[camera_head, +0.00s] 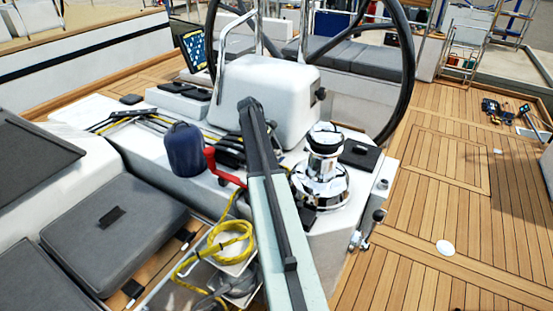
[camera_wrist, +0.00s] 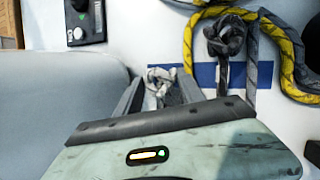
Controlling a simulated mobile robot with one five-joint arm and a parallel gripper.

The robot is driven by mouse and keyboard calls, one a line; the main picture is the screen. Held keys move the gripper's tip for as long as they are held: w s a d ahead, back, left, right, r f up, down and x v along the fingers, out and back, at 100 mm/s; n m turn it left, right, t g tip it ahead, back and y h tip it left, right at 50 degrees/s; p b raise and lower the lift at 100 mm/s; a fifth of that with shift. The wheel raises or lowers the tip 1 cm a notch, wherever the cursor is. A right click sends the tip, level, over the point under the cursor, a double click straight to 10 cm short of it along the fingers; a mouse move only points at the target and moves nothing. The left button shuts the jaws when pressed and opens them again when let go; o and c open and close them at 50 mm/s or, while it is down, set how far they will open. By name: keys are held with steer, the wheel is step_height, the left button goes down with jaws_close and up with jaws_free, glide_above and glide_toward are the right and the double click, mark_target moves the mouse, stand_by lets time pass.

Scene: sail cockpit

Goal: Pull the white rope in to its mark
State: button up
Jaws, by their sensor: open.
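In the wrist view my gripper (camera_wrist: 163,78) is open, its two grey fingers pointing away from me. A whitish-grey rope piece (camera_wrist: 160,74), bunched or knotted, shows between the fingers; I cannot tell whether they touch it. It appears to be the white rope. A blue strip (camera_wrist: 205,74) lies across the white surface by the rope and runs to the right of my fingers; I cannot tell if it is the mark. In the head view my arm crosses the middle of the picture, and the fingertips and white rope cannot be made out there.
A dark knotted rope (camera_wrist: 226,36) and a yellow-and-grey rope (camera_wrist: 285,50) lie close right of my fingers. The head view shows a chrome winch (camera_head: 322,170), a blue canister (camera_head: 185,150), a red handle (camera_head: 222,168), a yellow rope coil (camera_head: 230,240) and a steering wheel (camera_head: 407,70). Right deck is mostly clear.

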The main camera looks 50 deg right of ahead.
jaws_close()
steer(key=s, duration=0.2)
steer(key=s+d, duration=0.1)
steer(key=s, duration=0.2)
steer(key=shift+s+d, duration=0.15)
steer(key=shift+s, duration=0.05)
jaws_free()
steer(key=shift+w, duration=0.1)
steer(key=p+v, duration=0.7)
steer(key=shift+w+r, duration=0.15)
steer(key=shift+r, duration=0.15)
steer(key=shift+a, duration=0.25)
